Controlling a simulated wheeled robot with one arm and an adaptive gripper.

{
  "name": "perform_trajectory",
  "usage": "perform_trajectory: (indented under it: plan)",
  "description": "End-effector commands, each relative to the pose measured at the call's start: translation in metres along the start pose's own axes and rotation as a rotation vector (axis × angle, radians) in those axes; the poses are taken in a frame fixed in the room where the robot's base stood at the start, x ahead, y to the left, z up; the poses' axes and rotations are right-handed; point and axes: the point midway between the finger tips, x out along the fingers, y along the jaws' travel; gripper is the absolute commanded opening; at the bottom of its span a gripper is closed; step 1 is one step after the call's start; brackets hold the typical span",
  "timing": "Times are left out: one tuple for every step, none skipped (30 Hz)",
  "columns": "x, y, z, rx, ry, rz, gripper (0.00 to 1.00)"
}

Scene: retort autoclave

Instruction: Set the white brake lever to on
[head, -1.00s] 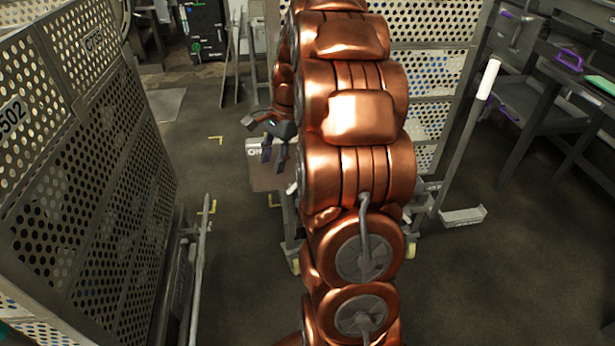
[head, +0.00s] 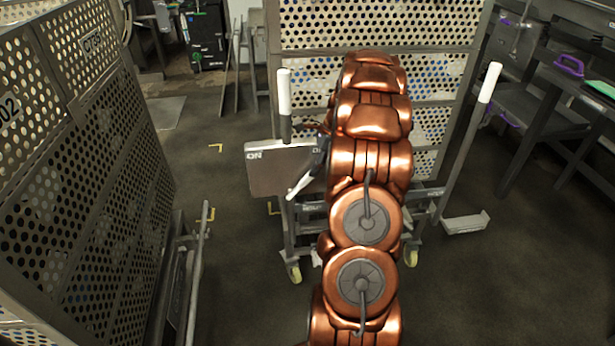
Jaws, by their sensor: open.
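A brown plate (head: 270,178) with a pale top edge is on the cart's left side. Its edge reads ON at the left; a partly covered label (head: 317,150) is at its right. The white brake lever (head: 299,186) shows at the plate's lower right, its pale tip slanting down and left; its upper part is hidden. My gripper (head: 322,152) is open, just right of the plate and above the lever's tip. Only a dark sliver of it shows beside my copper arm, so I cannot tell whether it touches the lever.
The cart (head: 380,30) has perforated walls and two posts with white grips, left (head: 284,92) and right (head: 490,82). A perforated cage (head: 90,170) stands close on the left. A table with a purple item (head: 569,65) is at the right. Floor at left-centre is clear.

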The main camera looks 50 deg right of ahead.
Motion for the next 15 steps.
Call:
perform_trajectory:
  plan:
    - [0.008,0.001,0.0,0.0,0.0,0.003,0.42]
    - [0.012,0.0,0.0,0.0,0.0,0.002,0.42]
    - [0.019,0.001,0.001,0.0,-0.001,0.003,0.42]
    - [0.023,0.002,0.001,0.0,-0.001,0.004,0.42]
    - [0.028,0.002,0.001,0.001,-0.001,0.006,0.42]
    - [0.033,0.002,0.001,0.0,-0.001,0.006,0.42]
    - [0.037,0.001,0.001,0.0,0.0,0.005,0.42]
    - [0.04,0.001,0.001,0.0,0.0,0.004,0.42]
    - [0.044,0.001,0.001,-0.001,0.001,0.002,0.42]
    - [0.046,0.0,0.001,-0.001,0.001,0.001,0.42]
    - [0.047,0.0,0.001,-0.001,0.0,0.001,0.42]
    - [0.049,0.0,0.001,-0.002,0.0,0.001,0.42]
    - [0.05,0.0,0.001,-0.002,0.0,0.0,0.42]
    - [0.05,0.0,0.001,-0.002,0.0,0.0,0.42]
    - [0.05,0.0,0.001,-0.002,0.0,0.0,0.42]
